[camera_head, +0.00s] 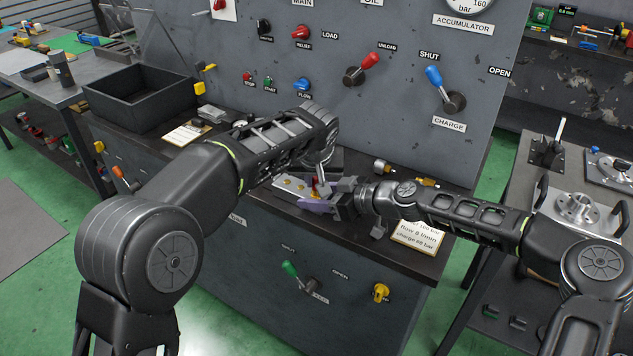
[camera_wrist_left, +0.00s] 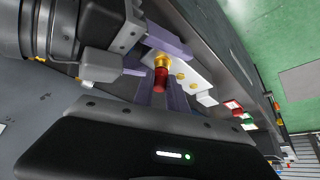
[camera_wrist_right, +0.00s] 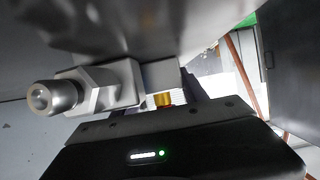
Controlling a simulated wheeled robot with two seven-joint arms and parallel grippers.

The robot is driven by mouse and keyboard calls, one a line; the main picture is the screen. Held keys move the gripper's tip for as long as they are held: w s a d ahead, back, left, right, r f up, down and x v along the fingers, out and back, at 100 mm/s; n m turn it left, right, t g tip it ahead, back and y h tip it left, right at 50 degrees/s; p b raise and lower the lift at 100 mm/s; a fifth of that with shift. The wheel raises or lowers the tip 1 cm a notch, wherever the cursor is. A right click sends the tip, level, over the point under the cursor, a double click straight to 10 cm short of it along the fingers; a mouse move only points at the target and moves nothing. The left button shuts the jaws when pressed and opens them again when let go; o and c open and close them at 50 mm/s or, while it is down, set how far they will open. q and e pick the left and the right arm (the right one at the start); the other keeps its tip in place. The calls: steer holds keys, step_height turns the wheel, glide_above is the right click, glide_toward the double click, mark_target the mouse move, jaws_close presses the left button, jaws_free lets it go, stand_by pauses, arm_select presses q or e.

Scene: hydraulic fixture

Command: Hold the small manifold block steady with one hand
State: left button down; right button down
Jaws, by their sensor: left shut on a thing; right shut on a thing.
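The small manifold block (camera_head: 290,184) is a pale block with gold ports on the bench ledge in the head view. It also shows in the left wrist view (camera_wrist_left: 196,75). My right gripper (camera_head: 325,202), with purple fingers, is shut on the block's near end; its grip is partly hidden. My left gripper (camera_head: 320,185) comes down from above. It is shut on a red fitting with a gold collar (camera_wrist_left: 161,76), which stands at the block's top face. Whether the fitting is seated cannot be told. In the right wrist view a gold part (camera_wrist_right: 162,99) shows between the fingers.
A silver hex fitting (camera_wrist_right: 98,86) is close in the right wrist view. A small fitting (camera_head: 382,167) lies behind my right gripper. A note card (camera_head: 419,236) lies at right, a black bin (camera_head: 140,97) at left. Levered panel (camera_head: 400,100) rises behind.

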arm_select(q)
steer(key=shift+r, duration=0.3)
steer(key=shift+r, duration=2.3)
arm_select(e)
steer(key=c, duration=0.5)
jaws_free()
steer(key=shift+d, duration=0.1)
steer(key=v, duration=1.2)
